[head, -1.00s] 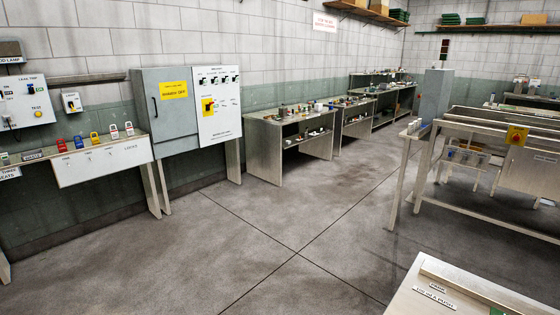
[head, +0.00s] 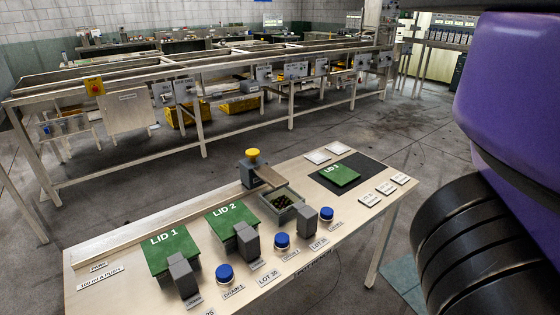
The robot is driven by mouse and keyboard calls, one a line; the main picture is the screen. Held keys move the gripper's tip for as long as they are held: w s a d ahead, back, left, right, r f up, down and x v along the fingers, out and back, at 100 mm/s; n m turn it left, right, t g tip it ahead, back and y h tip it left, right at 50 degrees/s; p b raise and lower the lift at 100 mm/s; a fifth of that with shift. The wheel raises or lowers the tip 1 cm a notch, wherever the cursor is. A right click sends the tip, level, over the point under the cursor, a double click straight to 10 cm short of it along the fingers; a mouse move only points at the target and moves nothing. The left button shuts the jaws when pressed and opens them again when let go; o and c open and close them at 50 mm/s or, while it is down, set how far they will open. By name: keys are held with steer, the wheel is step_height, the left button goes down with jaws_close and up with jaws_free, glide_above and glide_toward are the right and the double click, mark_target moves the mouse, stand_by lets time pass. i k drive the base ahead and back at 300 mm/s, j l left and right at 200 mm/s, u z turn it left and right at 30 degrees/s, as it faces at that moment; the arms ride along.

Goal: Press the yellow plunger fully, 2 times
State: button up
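The yellow plunger (head: 252,153) is a round yellow cap on top of a dark grey dispenser block (head: 253,173). It stands at the back of a light bench, in the middle of the head view. The cap sits raised above the block. A small open grey tin (head: 281,203) with dark contents stands just in front of the dispenser. My gripper is not in view; only a purple and black part of my own body shows at the right edge.
The bench (head: 330,238) also carries green lids, LID 1 (head: 170,250), LID 2 (head: 230,220) and LID 3 (head: 340,175), several grey blocks and blue knobs (head: 282,241). A long metal roller frame (head: 200,72) stands behind. Bare floor (head: 420,130) lies between.

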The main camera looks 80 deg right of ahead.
mark_target(251, 153)
steer(key=k+z, duration=0.1)
steer(key=z, duration=0.8)
steer(key=k+l+z, duration=0.1)
steer(key=z, duration=0.4)
